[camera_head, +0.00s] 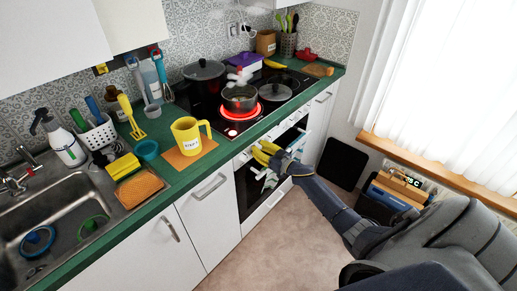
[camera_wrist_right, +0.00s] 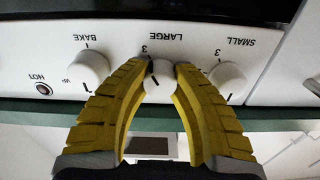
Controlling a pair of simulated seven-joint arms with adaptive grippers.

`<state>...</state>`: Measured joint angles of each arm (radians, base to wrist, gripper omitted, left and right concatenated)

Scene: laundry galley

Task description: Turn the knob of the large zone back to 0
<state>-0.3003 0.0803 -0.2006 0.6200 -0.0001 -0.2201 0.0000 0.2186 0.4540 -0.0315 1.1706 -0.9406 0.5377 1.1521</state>
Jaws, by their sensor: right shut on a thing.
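The knob of the large zone (camera_wrist_right: 158,82) is a white round knob under the label LARGE, which appears upside down in the right wrist view. A dark pointer line shows on its face, and a 3 is printed beside it; no 0 is readable there. My right gripper (camera_wrist_right: 160,72) has its yellow fingers shut on this knob, one on each side. In the head view my right gripper (camera_head: 262,153) is at the oven's front panel and hides the knob. A cooking zone (camera_head: 236,114) glows red under a steaming pot (camera_head: 239,97). My left gripper is out of view.
The BAKE knob (camera_wrist_right: 89,69) and the SMALL knob (camera_wrist_right: 228,78) flank the held knob closely. The HOT lamp (camera_wrist_right: 44,89) is beyond BAKE. A lidded dark pot (camera_head: 204,72) and a yellow jug (camera_head: 187,135) stand left of the glowing zone. The floor (camera_head: 285,245) before the cabinets is clear.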

